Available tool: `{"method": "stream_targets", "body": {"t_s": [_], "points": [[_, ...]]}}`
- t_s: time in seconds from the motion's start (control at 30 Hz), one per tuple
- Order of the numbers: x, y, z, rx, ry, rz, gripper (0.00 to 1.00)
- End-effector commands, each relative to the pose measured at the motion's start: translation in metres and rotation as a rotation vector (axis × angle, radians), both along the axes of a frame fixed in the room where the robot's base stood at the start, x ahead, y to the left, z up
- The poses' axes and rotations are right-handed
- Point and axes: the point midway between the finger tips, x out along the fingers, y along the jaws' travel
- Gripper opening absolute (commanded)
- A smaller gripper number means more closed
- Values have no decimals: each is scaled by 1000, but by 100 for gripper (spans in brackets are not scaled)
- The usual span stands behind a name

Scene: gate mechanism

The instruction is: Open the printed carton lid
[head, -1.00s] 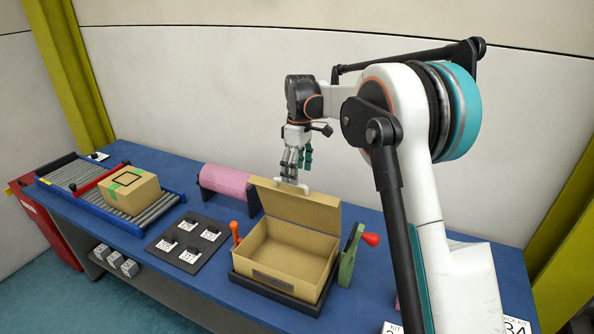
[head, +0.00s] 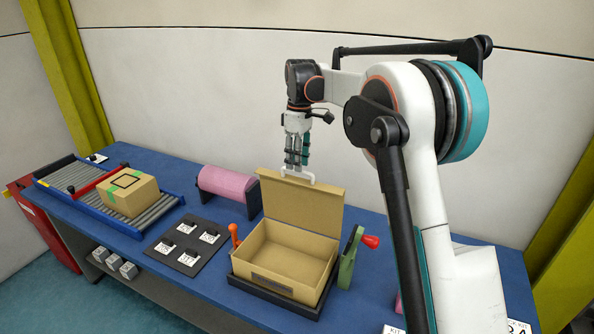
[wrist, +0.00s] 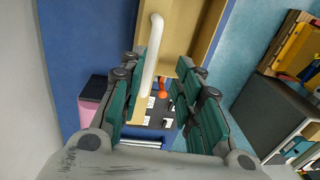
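The tan carton (head: 283,262) sits open on a dark base on the blue bench. Its lid (head: 300,204) stands roughly upright at the carton's back edge. A white handle (head: 299,178) is at the lid's top edge. My gripper (head: 297,164) points down at this handle. In the wrist view, my gripper's teal-padded fingers (wrist: 155,72) are spread, with the white handle (wrist: 152,55) between them and a visible gap, wider on the right. Whether a finger touches the handle, I cannot tell. The carton's interior looks empty.
An orange-handled tool (head: 234,235) and a green clamp with a red knob (head: 350,258) flank the carton. A pink roll (head: 228,183) stands behind left. A dark panel with labels (head: 188,245) and a taped box on a roller conveyor (head: 128,192) lie further left.

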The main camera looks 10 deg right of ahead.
Motion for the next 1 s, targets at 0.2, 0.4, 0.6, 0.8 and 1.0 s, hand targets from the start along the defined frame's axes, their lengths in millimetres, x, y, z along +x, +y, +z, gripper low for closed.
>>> {"method": "stream_targets", "body": {"t_s": [0.2,0.4,0.6,0.8,1.0], "points": [[3,-3,44,-1,-1,-1,31],[4,-4,67,-1,-1,-1,31],[5,-4,74,-1,-1,-1,31],[5,-4,73,-1,-1,-1,26],[1,-11,62,-24,-54,-32,0]]}}
